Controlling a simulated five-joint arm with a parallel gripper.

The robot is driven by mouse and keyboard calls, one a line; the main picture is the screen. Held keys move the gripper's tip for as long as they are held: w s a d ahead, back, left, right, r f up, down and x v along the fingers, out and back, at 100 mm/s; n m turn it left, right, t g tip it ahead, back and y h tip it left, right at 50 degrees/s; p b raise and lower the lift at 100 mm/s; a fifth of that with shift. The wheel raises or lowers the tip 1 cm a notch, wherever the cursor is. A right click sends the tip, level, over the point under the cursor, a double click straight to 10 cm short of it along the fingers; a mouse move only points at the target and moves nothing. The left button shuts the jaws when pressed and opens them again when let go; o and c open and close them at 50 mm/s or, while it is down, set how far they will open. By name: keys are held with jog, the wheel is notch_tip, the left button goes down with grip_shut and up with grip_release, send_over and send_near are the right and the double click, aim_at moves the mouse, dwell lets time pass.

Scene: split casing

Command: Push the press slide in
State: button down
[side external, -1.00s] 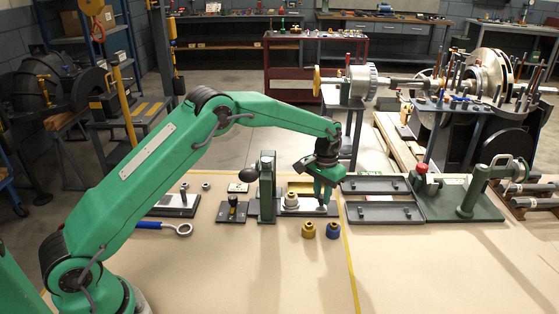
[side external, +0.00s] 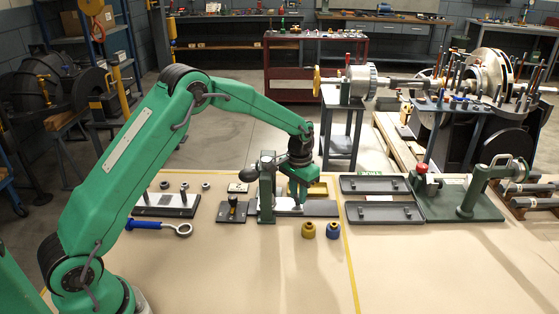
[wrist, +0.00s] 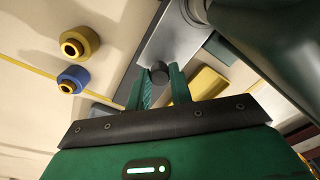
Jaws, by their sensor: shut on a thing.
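The green press (side external: 267,190) stands upright on the bench, with a black ball (side external: 248,174) on its lever. Its slide (side external: 286,211) is a light metal plate at the foot of the column, running along the dark base (side external: 322,208). My gripper (side external: 297,206) is low over this plate, close to the right of the column. In the wrist view, my gripper (wrist: 160,84) has its green fingers closed around a dark round knob (wrist: 159,72) at the end of the grey slide (wrist: 178,35). The front of the slide is hidden by the column in the side view.
A brass bushing (side external: 308,230) and a blue bushing (side external: 333,230) stand in front of the press. Dark trays (side external: 384,213) lie to the right. A yellow bin (side external: 317,189) is behind my gripper. A small dark fixture (side external: 232,211) is left of the press.

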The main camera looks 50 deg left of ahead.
jog(key=c, duration=1.4)
grip_release()
jog(key=shift+s+a+r, duration=0.1)
jog(key=shift+s+a, duration=0.05)
jog(key=shift+a, duration=0.15)
jog(key=shift+c, duration=0.2)
jog(key=shift+o, duration=0.9)
jog(key=shift+d, duration=0.1)
notch_tip(320, 180, up, 7)
jog(key=shift+r, duration=0.35)
